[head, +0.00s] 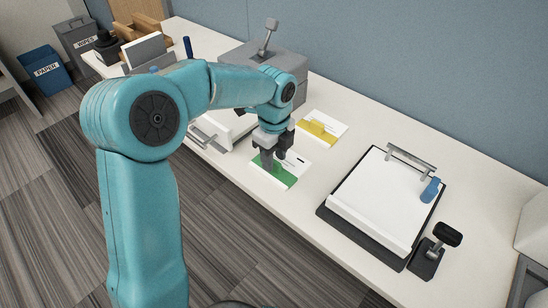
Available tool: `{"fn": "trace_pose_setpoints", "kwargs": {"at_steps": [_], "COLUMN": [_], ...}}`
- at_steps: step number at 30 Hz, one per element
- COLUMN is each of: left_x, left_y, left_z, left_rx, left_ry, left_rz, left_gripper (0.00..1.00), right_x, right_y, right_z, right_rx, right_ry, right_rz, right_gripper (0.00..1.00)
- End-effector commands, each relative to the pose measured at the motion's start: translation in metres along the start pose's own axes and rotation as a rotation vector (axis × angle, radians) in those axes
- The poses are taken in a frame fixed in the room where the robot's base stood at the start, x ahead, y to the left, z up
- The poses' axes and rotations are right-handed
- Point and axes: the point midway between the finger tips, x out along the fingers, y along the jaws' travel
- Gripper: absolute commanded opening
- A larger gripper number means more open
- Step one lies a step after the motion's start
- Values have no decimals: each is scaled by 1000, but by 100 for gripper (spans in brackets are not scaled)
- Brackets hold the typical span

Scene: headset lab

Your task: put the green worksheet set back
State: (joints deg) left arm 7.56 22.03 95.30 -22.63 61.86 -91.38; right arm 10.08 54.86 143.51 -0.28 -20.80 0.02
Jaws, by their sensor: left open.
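The green worksheet set (284,178), a white sheet with a green band along its front edge, lies on the white table near its front edge. My left gripper (270,162) points down right over it, and its fingers hide part of the sheet. It is open, with nothing seen held in it. I cannot tell whether the fingertips touch the sheet. My right gripper is not in this view.
A yellow-banded worksheet set (321,128) lies just behind. A clipboard (380,200) with white paper and a blue piece lies to the right, beside a black-handled stamp (430,255). A grey lever device (262,58) stands behind my arm. Bins (45,70) stand far left.

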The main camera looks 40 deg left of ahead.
Motion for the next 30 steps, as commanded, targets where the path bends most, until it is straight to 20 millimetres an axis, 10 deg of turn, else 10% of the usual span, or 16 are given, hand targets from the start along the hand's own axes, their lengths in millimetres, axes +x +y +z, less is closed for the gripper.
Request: {"fn": "trace_pose_setpoints", "kwargs": {"at_steps": [13, 30], "left_x": [-97, -111], "left_y": [-1, 0], "left_z": [0, 0], "left_rx": [0, 1], "left_ry": [0, 0], "left_rz": [-3, 0], "left_gripper": [42, 42], "right_x": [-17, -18], "right_y": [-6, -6], "right_z": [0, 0], "right_rx": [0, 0], "right_ry": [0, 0], "right_rz": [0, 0], "right_gripper": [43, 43]}}
